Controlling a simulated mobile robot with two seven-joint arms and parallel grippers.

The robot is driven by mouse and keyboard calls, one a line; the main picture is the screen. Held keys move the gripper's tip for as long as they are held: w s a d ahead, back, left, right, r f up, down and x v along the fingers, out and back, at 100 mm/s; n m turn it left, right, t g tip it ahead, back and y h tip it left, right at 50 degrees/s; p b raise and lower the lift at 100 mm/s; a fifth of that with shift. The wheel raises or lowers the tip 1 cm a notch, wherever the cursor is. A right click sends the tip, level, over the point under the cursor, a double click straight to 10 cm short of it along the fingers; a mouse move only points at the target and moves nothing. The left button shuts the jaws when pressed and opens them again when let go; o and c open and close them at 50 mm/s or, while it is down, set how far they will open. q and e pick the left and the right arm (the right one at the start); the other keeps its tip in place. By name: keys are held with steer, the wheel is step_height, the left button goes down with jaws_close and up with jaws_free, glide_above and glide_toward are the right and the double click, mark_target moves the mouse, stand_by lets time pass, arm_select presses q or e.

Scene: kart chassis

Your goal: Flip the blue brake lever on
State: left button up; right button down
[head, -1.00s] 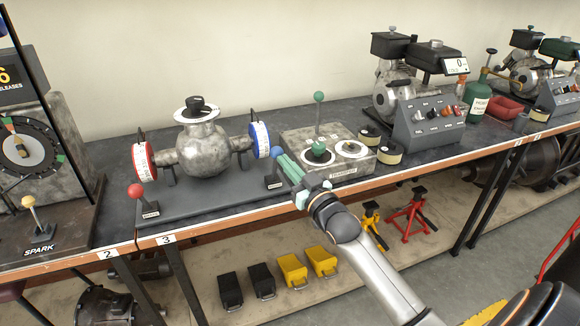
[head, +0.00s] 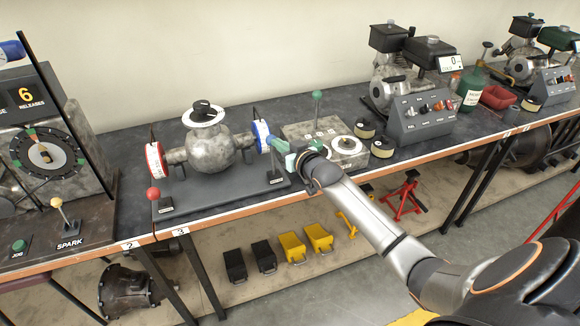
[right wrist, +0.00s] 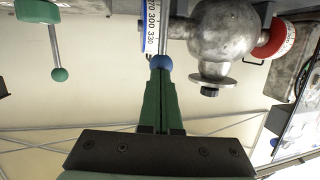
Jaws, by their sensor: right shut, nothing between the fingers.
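The blue brake lever's ball knob shows in the right wrist view (right wrist: 160,62), right at the tips of my right gripper (right wrist: 160,74). In the head view the lever's dark base plate (head: 276,178) sits on the front right of the grey test stand (head: 225,194), its rod standing up from the base. My right gripper (head: 276,147) is shut and empty there, its green fingers against or just in front of the knob and partly hiding it. The blue dial (head: 261,136) is just behind the knob. My left gripper is not in view.
A red-knobbed lever (head: 154,193) stands at the stand's front left, near the red dial (head: 154,161). A round metal housing (head: 211,150) is between the dials. A grey box with a green-knobbed lever (head: 318,96) stands just right of my gripper.

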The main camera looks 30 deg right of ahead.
steer(key=w, duration=0.2)
steer(key=shift+w+d+r, duration=0.2)
steer(key=shift+w+d, duration=0.1)
steer(key=shift+w, duration=0.1)
steer(key=shift+r, duration=0.1)
stand_by(0.3)
